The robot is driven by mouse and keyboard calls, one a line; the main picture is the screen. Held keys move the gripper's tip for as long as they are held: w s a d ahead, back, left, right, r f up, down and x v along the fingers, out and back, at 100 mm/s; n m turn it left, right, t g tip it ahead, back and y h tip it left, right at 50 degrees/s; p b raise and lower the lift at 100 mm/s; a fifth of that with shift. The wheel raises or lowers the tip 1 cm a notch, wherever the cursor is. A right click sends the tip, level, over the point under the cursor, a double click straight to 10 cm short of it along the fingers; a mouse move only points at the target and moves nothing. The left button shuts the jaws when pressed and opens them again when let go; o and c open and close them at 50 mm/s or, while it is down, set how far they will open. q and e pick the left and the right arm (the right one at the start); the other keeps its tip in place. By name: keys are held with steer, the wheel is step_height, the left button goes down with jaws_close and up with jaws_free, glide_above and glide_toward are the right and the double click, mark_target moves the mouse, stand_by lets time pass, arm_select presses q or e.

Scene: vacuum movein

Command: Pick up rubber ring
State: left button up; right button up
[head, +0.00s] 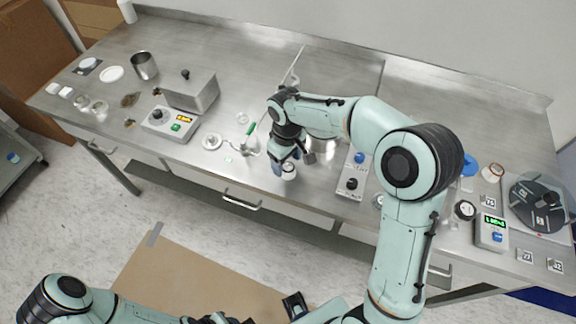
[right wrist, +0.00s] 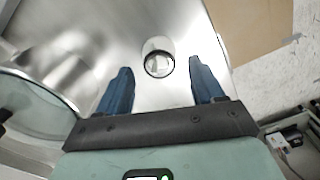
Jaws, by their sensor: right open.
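A dark ring (right wrist: 159,76), which looks like the rubber ring, sits around a small clear round piece on the steel worktop in the right wrist view. In the head view a small pale round piece (head: 289,174) stands at the same place, near the front edge; the ring is too small there to make out clearly. My right gripper (head: 283,163) is open and empty, pointing down over it. In the right wrist view the blue fingers stand on either side of the ring, apart from it.
A control box with a knob (head: 352,184) stands right of the gripper. A green-handled tool (head: 248,139) and a small round part (head: 212,142) lie to the left. A metal box (head: 191,92) is further left. The worktop's front edge is close by.

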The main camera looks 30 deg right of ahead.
steer(key=shift+f, duration=0.25)
stand_by(0.3)
steer(key=c, duration=1)
steer(key=shift+r, duration=0.1)
